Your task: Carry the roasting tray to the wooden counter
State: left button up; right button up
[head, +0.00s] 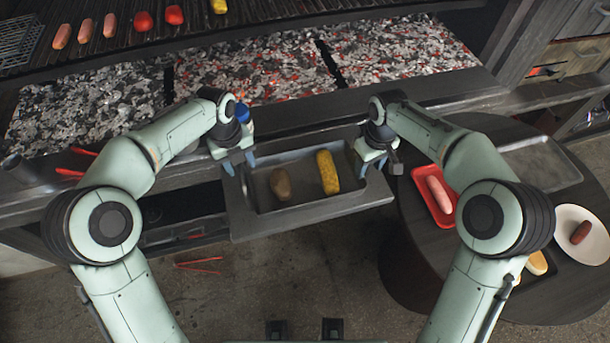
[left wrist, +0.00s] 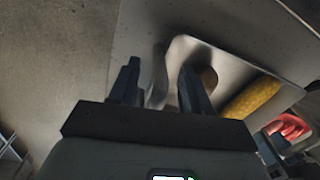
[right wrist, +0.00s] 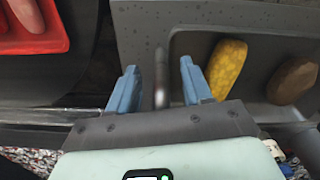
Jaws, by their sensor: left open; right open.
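The roasting tray (head: 304,184) is a grey metal pan holding a brown potato (head: 281,184) and a yellow corn cob (head: 327,172). It rests on a grey ledge in front of the grill. My left gripper (head: 239,164) is at its left end, open, with a tray handle (left wrist: 160,78) between the fingers in the left wrist view. My right gripper (head: 372,166) is at its right end, open, with the other handle (right wrist: 161,75) between its fingers in the right wrist view. A wooden unit with drawers (head: 572,62) at upper right may be the counter.
The grill with glowing coals (head: 260,75) lies behind the tray; sausages and peppers sit on its upper grate. A round dark table (head: 425,262) at right holds a red tray (head: 433,203), a metal tray (head: 540,165) and a white plate (head: 598,240).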

pick_arm(q)
jog(key=shift+c, duration=0.3)
pick_arm(e)
jog(key=shift+c, duration=0.3)
pick_arm(q)
grip_shut()
pick_arm(e)
grip_shut()
pick_arm(q)
jog(key=shift+d+r, duration=0.1)
pick_arm(e)
jog(key=shift+r, duration=0.1)
